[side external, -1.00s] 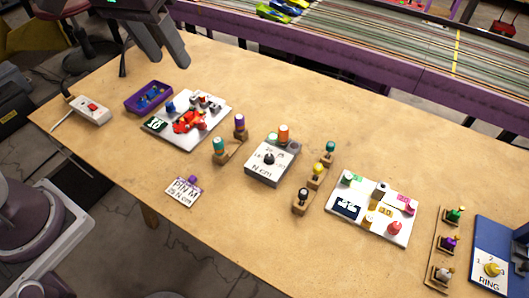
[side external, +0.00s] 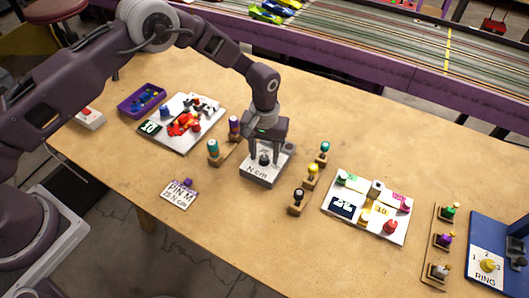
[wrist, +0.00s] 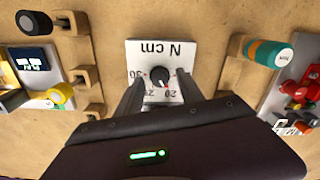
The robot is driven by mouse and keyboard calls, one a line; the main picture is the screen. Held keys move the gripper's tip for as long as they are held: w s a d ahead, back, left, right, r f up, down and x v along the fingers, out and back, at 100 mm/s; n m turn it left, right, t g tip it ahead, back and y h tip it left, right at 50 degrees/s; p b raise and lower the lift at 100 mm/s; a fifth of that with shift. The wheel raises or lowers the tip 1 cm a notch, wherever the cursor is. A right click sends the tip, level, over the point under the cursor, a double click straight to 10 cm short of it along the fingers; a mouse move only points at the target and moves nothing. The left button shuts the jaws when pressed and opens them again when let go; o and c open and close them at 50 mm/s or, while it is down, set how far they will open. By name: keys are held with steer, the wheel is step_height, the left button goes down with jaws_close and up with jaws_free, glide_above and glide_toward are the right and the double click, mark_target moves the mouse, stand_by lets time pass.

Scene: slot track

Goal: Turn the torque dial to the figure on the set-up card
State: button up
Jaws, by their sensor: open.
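The torque dial (side external: 264,160) is a black round knob on a grey block with a white face (side external: 258,177) marked "N cm". In the wrist view the dial (wrist: 160,76) shows a small red mark on its lower right, towards a figure that looks like 20. Other figures ring it, partly hidden by my fingers. My gripper (side external: 264,157) is open above the block, with one finger on each side of the dial. In the wrist view my gripper (wrist: 160,88) straddles it; contact cannot be told. The set-up card (side external: 179,194) reads "PIN M", apparently "25 N cm".
Wooden holders with teal (side external: 213,146) and purple-topped (side external: 234,124) drivers stand left of the block. Holders with teal, yellow (side external: 312,170) and black knobs stand close right. White trays (side external: 340,213) lie further out. Bare table lies in front.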

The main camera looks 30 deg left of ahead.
steer(key=shift+f, duration=0.1)
steer(key=shift+c, duration=0.3)
jaws_close()
steer(key=shift+m, duration=0.4)
steer(key=m, duration=0.4)
steer(key=shift+m, duration=0.4)
steer(key=m, duration=0.5)
steer(key=shift+m, duration=0.7)
steer(key=shift+o, duration=0.3)
jaws_free()
